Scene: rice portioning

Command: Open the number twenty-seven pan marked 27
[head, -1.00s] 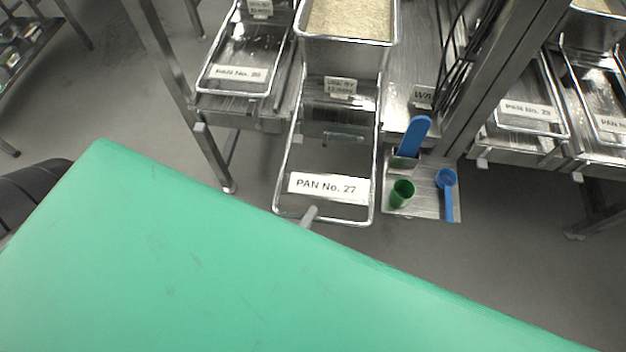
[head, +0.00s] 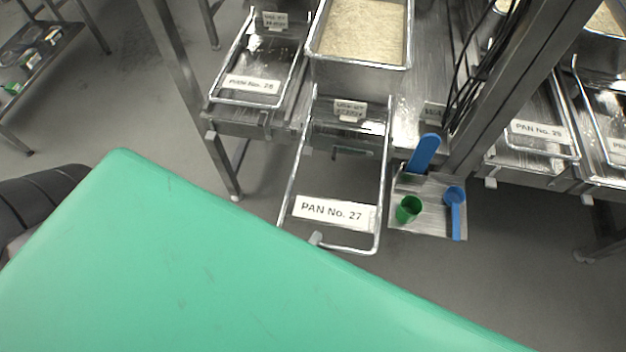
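Pan 27 (head: 377,238) is a metal wire-edged frame with a white "PAN No. 27" label (head: 333,212) near its front. It juts out from the rack farther than the neighbouring pans. Behind it, a deep metal container (head: 355,75) holds pale rice (head: 362,30) and carries a small tag (head: 350,110). A small grey tip, which looks like part of my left gripper (head: 316,238), is at the front bar of pan 27. The rest of that gripper is hidden behind a large green surface, so its opening does not show. My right gripper is not in view.
The green surface (head: 200,260) fills the lower left. Right of pan 27, a small shelf (head: 432,222) holds a blue scoop (head: 425,152), a green cup (head: 409,209) and a blue spoon (head: 455,205). A metal post (head: 510,85) stands to the right. Neighbouring labelled pans flank it.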

